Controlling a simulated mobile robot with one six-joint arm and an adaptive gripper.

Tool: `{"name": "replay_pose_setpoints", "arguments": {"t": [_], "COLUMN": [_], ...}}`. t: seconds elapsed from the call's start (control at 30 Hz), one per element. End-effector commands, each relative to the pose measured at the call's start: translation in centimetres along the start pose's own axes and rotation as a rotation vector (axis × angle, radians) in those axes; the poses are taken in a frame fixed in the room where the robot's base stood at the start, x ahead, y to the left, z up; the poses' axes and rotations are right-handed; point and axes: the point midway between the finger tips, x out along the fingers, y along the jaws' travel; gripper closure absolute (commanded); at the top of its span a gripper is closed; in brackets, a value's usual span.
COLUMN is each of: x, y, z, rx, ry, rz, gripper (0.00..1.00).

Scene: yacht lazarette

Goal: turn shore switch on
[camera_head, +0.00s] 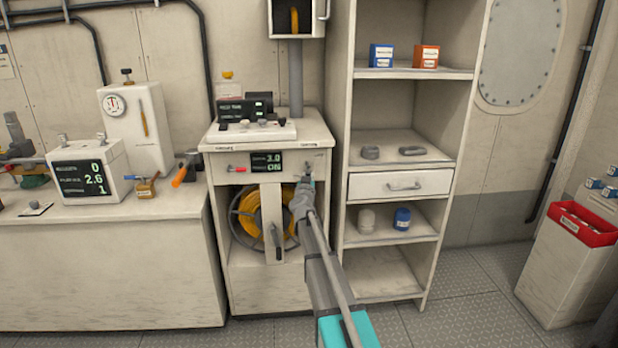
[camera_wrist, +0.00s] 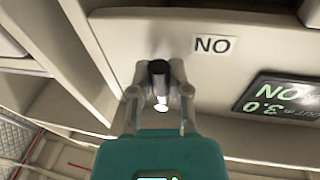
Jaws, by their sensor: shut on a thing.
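The cabinet front panel (camera_head: 223,160) has a small display (camera_head: 267,161) reading 3.0 and ON. In the wrist view the display (camera_wrist: 285,98) appears upside down, cut by the edge. A small dark switch lever (camera_wrist: 159,72) with a pale tip stands out from the panel beside a label (camera_wrist: 214,45) that reads ON upside down. My gripper (camera_wrist: 160,97) is shut on the lever, one finger on each side. In the head view my gripper (camera_head: 307,181) reaches the panel's right end, and my arm partly hides the cabinet below.
A red lever (camera_head: 237,169) is left of the display. A yellow hose reel (camera_head: 248,215) sits in the cabinet below. Shelves (camera_head: 405,146) stand close on the right. A workbench (camera_head: 105,245) is at left.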

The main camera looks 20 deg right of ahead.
Motion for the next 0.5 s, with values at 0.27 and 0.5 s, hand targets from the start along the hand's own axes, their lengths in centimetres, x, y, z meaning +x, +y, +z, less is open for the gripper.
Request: {"name": "replay_pose_setpoints", "arguments": {"t": [0.27, 0.5], "x": [-0.02, -0.04], "y": [-0.06, -0.03], "z": [0.0, 0.01], "rx": [0.001, 0.0], "ry": [0.0, 0.0], "rz": [-0.002, -0.001], "gripper": [0.63, 0.42]}}
